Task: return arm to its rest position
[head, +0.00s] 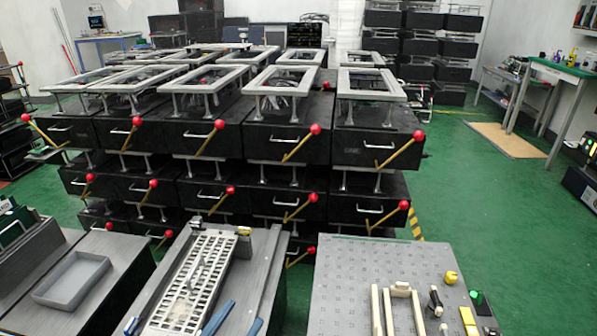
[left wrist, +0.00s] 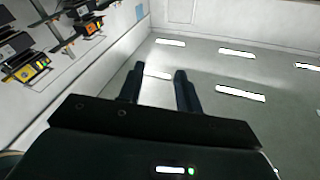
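My left gripper (left wrist: 159,70) shows in the left wrist view. Its two dark fingers stand apart with nothing between them, and they point up toward the ceiling. I cannot clearly make out either gripper in the head view. My right gripper is not in view. Black box fixtures (head: 290,142) stand stacked in rows in the head view. They carry yellow levers with red ball ends, such as one at the middle right (head: 315,129) and one at the far right (head: 418,136). No gripper touches a lever in these views.
In front stand a grey bench with a shallow tray (head: 72,280), one with a white slotted rack (head: 197,275), and a grey board (head: 375,262) with small parts. A green-topped table (head: 570,70) stands at right. Green floor (head: 480,190) is clear on the right.

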